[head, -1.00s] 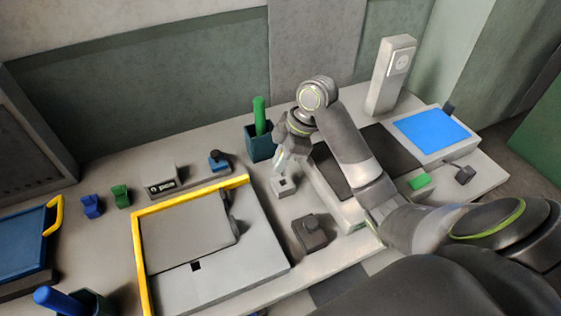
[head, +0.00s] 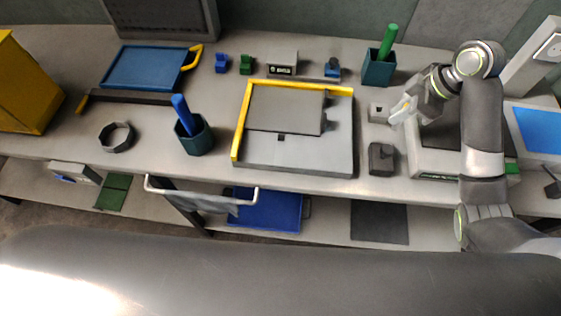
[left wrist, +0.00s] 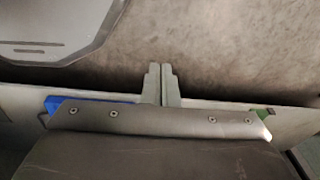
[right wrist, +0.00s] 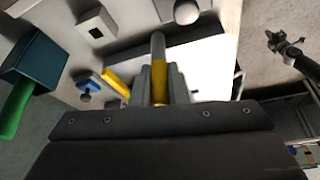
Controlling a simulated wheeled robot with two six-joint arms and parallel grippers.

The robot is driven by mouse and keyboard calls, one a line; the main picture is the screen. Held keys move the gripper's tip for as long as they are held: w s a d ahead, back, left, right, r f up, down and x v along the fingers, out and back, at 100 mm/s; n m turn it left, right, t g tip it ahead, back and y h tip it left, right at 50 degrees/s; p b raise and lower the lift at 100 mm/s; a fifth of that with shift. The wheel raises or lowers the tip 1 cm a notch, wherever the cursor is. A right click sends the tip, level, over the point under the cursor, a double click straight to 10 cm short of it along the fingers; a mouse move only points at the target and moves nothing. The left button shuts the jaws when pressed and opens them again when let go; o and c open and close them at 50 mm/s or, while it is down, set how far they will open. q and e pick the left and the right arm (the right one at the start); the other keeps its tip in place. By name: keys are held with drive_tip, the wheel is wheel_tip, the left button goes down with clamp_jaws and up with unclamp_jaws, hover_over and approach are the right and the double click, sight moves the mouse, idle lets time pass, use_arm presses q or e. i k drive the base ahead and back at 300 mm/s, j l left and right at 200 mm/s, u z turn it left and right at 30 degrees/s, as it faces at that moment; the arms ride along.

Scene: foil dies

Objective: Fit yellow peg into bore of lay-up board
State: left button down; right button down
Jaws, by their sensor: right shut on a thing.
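The lay-up board (head: 300,157) is a grey plate with a yellow edging along two sides, flat on the bench in the head view. A small dark square opening (head: 281,137) shows in it; I cannot tell if it is the bore. My right gripper (head: 403,110) is to the right of the board, above the bench. In the right wrist view it is shut on the yellow peg (right wrist: 159,75), whose grey end sticks out past the fingers. The peg is apart from the board (right wrist: 205,65). My left gripper (left wrist: 161,84) shows only in the left wrist view, its fingers together and empty.
A pale block with a square hole (head: 379,112) and a dark block (head: 381,158) stand right of the board. Cups with a green rod (head: 379,69) and a blue rod (head: 193,138) stand nearby. Small blocks line the back. Bench front is mostly clear.

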sight(328, 155)
drive_tip(key=k+u, duration=0.15)
drive_tip(key=u, duration=0.3)
drive_tip(key=k+u, duration=0.15)
drive_tip(key=u, duration=0.35)
drive_tip(key=l+u, duration=0.2)
drive_tip(key=u, duration=0.2)
drive_tip(key=k+l+u, duration=0.1)
drive_tip(key=u, duration=0.3)
drive_tip(key=k+l+u, duration=0.1)
drive_tip(key=u, duration=0.3)
drive_tip(key=k+l, duration=0.5)
drive_tip(key=l, duration=0.15)
